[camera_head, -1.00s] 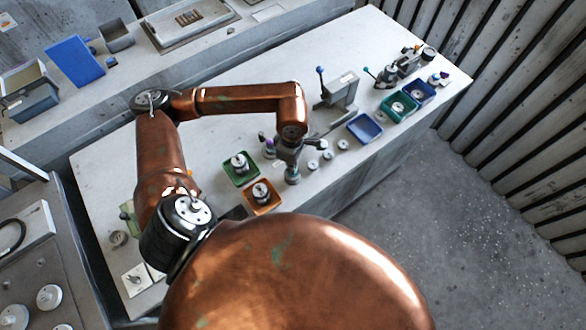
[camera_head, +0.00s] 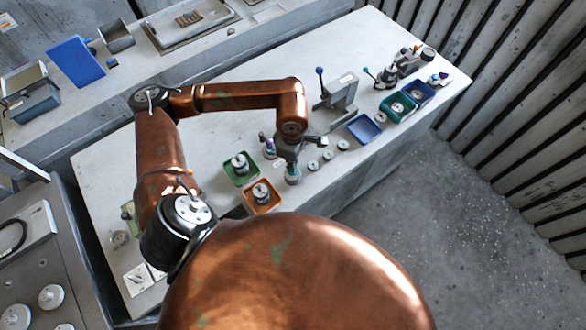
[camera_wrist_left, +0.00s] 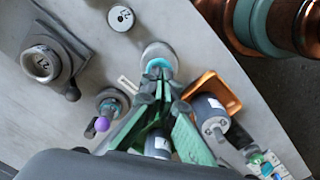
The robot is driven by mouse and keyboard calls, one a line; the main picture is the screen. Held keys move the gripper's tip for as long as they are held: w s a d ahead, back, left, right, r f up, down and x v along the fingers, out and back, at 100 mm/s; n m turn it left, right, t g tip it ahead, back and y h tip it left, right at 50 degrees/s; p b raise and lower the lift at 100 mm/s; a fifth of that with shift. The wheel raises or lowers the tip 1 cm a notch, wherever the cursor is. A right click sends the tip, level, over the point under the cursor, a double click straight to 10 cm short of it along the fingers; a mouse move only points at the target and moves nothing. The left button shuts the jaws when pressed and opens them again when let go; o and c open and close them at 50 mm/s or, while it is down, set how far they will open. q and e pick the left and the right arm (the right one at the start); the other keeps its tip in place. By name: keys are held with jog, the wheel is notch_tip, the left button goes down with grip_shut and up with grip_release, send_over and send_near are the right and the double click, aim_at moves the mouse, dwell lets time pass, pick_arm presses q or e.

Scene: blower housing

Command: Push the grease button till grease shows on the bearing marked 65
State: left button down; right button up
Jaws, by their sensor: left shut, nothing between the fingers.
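My left gripper (camera_head: 292,160) is shut and empty, pointing down over the front part of the bench. Just below it stands a short grey cylinder with a teal top (camera_head: 293,176); in the left wrist view the cylinder (camera_wrist_left: 159,56) lies just beyond the fingertips (camera_wrist_left: 163,84). Contact cannot be told. I cannot tell whether this cylinder carries the grease button. Small pale round discs (camera_head: 328,155) lie in a row to its right, and one disc (camera_wrist_left: 121,18) shows in the wrist view. Its mark is too small to read as 65. My right gripper is not in view.
A green tray (camera_head: 229,176) and an orange tray (camera_head: 249,203), each with a cylindrical part, stand left of the gripper. A purple-knobbed fixture (camera_wrist_left: 101,124) is close by. A blue tray (camera_head: 364,129) and a lever press (camera_head: 340,92) stand to the right.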

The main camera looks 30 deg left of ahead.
pick_arm(q)
jog(key=shift+r+p, duration=0.65)
jog(key=shift+r, duration=1.15)
jog(key=shift+r+p, duration=0.45)
jog(key=shift+r, duration=0.8)
jog(key=shift+f, duration=0.1)
